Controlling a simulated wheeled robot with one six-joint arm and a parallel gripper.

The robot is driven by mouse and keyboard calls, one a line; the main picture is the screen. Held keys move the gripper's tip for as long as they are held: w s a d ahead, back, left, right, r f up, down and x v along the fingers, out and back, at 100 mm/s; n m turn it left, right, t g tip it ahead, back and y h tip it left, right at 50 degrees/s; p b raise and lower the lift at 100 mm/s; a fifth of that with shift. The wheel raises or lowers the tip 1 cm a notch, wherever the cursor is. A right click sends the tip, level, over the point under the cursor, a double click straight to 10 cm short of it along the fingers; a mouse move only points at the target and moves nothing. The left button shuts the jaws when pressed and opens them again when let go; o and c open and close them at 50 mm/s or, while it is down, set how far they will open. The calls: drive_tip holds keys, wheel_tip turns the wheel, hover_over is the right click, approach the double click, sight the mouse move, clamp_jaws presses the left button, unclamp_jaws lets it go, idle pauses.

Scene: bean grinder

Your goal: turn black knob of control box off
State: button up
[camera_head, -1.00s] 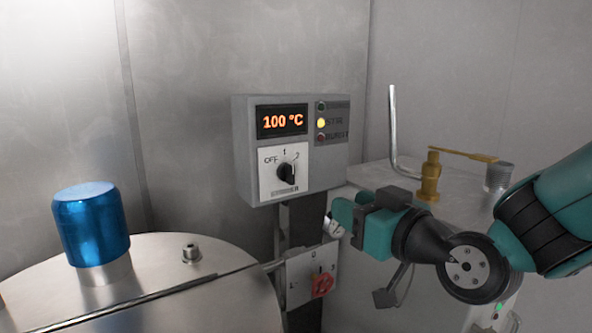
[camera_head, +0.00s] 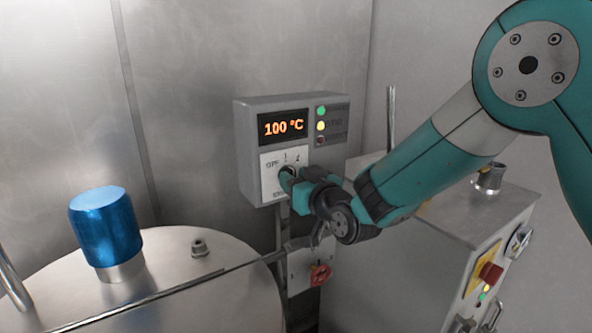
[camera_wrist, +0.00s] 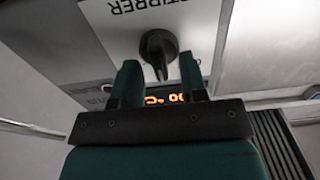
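The grey control box (camera_head: 247,150) hangs on the wall, its display reading 100 °C. Its black knob (camera_wrist: 158,50) sits on a white plate marked OFF, 1 and 2 in the head view. In the head view my gripper (camera_head: 287,178) is at the plate and hides most of the knob. In the upside-down wrist view, my gripper (camera_wrist: 159,75) has its two fingers apart, with the knob between and just beyond their tips. A gap shows beside the knob on each side. The knob's narrow end points roughly toward the display.
A red switch (camera_head: 319,274) on a lower box is just below my gripper. A steel vessel with a blue cap (camera_head: 105,225) stands at the left. A steel cabinet (camera_head: 420,270) with a red button (camera_head: 490,272) stands at the right.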

drive_tip(key=shift+w+a, duration=0.15)
drive_tip(key=shift+w, duration=0.05)
clamp_jaws()
